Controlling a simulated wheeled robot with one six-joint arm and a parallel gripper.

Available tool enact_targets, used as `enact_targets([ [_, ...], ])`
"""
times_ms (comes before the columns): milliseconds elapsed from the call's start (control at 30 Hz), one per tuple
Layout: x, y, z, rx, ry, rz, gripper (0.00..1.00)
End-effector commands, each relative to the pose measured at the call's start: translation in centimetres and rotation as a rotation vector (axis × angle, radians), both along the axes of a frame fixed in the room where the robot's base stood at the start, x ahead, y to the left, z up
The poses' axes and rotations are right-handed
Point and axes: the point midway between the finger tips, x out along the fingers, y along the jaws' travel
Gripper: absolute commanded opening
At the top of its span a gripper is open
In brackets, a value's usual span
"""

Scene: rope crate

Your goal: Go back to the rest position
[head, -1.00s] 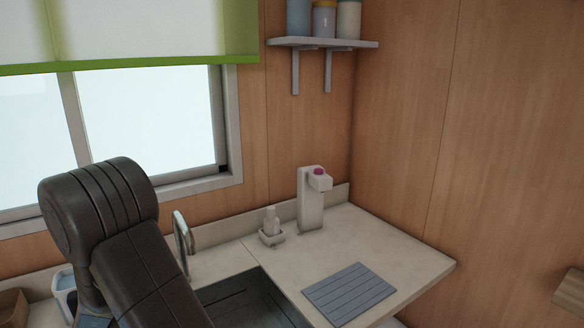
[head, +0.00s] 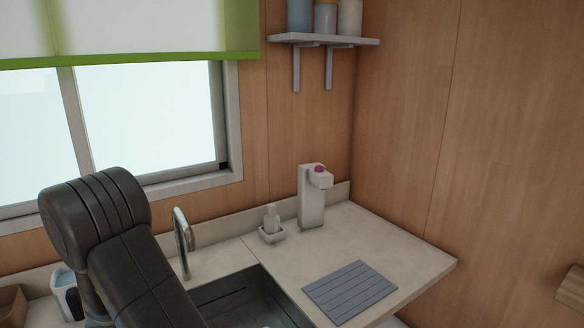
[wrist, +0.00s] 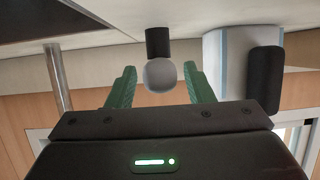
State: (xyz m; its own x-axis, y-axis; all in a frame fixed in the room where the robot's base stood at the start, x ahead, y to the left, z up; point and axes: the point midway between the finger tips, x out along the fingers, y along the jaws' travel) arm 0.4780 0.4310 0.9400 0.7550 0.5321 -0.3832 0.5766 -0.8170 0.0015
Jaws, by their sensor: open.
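My gripper (wrist: 160,68) shows in the wrist view with its two green fingers apart. A small thing with a rounded grey end and a black cylindrical part (wrist: 158,42) appears between the fingers, with gaps on both sides. I cannot tell how far beyond the fingertips it is. The wrist picture looks upside down, with the counter at the top. In the head view my dark arm fills the lower left, and my gripper is hidden there.
A white and blue container (head: 65,295) stands left of my arm; the tap (head: 182,243) and sink (head: 243,300) are to its right. A shelf (head: 325,39) is above.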

Motion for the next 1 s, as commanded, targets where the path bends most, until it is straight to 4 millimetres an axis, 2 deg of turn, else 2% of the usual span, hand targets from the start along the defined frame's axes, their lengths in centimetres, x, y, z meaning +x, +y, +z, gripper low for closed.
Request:
enact_targets([
  [33, 0.1, -0.2, -0.4, 0.001, 0.0, 0.015, 0.47],
  [400, 0.2, -0.3, -0.2, 0.0, 0.002, 0.099, 0.47],
  [833, 0.2, -0.4, 0.1, 0.001, 0.001, 0.104, 0.47],
  [1000, 0.3, -1.2, 0.8, 0.002, -0.001, 0.097, 0.47],
])
